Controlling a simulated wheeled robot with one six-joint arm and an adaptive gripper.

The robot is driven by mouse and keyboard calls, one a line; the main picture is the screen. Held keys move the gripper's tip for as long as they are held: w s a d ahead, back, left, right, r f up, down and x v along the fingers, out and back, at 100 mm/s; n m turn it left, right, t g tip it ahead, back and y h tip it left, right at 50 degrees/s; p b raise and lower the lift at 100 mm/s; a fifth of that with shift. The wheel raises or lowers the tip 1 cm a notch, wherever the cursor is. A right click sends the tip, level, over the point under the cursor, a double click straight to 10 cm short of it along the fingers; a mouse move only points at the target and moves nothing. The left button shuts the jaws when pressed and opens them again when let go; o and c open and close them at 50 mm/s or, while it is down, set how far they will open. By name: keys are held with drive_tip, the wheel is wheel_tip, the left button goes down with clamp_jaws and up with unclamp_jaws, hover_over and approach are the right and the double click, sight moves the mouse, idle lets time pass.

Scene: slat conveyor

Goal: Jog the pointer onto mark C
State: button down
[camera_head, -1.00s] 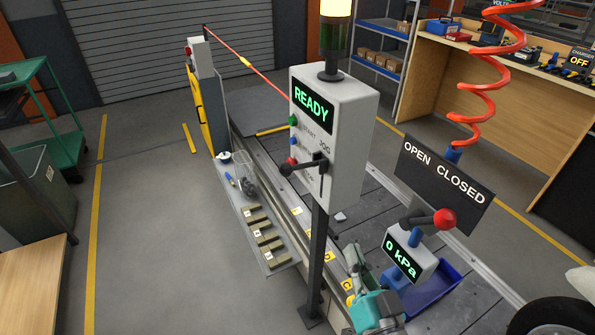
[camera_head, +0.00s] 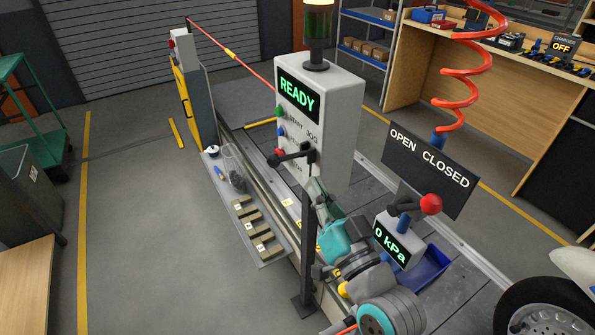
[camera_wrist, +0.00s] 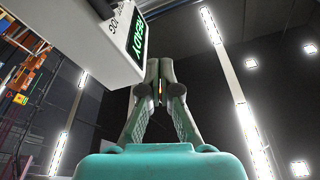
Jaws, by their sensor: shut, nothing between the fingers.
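The control box (camera_head: 318,120) shows READY on its screen and has a JOG label. Its black jog lever (camera_head: 292,156) sticks out to the left, below the label. My gripper (camera_head: 314,186) is shut and empty, fingers pointing up just below the box, partly behind its post. I cannot make out the pointer.
A dark post (camera_head: 307,240) holds up the box. To the right stand the OPEN CLOSED sign (camera_head: 430,168), a red-knobbed lever (camera_head: 430,204) and a 0 kPa gauge (camera_head: 392,243). A tray (camera_head: 274,256) with several blocks is at the left.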

sight(289, 157)
drive_tip(key=x, duration=0.3)
drive_tip(key=f+x, duration=0.1)
drive_tip(key=x, duration=0.2)
drive_tip(key=a+f+x, duration=0.1)
drive_tip(key=x, duration=0.3)
drive_tip(key=shift+w+a+f, duration=0.25)
drive_tip(key=shift+a+f, duration=0.2)
drive_tip(key=shift+f, duration=0.25)
